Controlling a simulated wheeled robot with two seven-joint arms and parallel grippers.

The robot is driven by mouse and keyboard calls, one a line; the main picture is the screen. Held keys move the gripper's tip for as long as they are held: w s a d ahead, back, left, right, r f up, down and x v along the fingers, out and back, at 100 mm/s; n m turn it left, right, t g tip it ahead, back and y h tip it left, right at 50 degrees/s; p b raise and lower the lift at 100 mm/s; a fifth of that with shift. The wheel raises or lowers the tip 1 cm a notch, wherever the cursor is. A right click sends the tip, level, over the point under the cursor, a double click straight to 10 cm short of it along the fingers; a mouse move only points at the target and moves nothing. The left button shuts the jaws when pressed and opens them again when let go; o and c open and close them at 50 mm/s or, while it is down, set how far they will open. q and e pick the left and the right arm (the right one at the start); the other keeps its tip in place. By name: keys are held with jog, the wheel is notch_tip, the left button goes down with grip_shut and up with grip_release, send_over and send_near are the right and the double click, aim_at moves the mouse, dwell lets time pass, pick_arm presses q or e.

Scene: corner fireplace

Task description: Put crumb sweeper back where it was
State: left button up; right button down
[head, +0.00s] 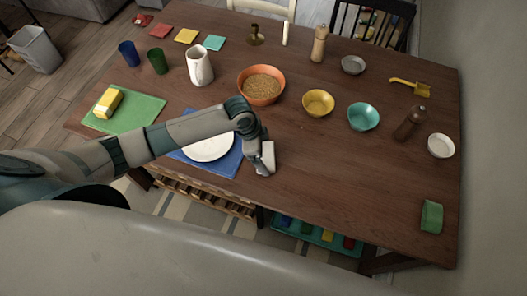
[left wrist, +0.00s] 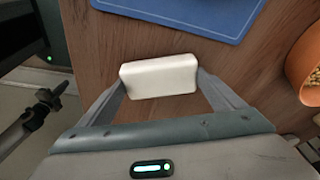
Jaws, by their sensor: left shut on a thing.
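The crumb sweeper, a small white block with rounded edges, shows in the left wrist view (left wrist: 158,77) between the two fingers of my left gripper (left wrist: 162,85). In the head view my left gripper (head: 263,160) is low at the front edge of the brown table (head: 320,190), just right of the white plate. The white sweeper (head: 268,157) shows there partly, at the fingertips. I cannot tell whether it touches the tabletop. My right gripper is not in view.
A white plate (head: 208,147) on a blue mat (head: 228,163) lies beside the gripper. An orange bowl (head: 261,73), yellow bowl (head: 318,102) and teal bowl (head: 363,117) stand behind. A green block (head: 432,216) is at the right. The front right of the table is mostly clear.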

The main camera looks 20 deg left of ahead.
pick_arm(q)
jog(key=shift+f, duration=0.1)
jog(key=o, duration=0.8)
jog(key=shift+o, duration=0.2)
jog(key=shift+a+r, duration=0.1)
jog(key=shift+r, duration=0.4)
jog(key=b+v, duration=0.2)
jog(key=v, duration=0.9)
jog(key=shift+s, duration=0.15)
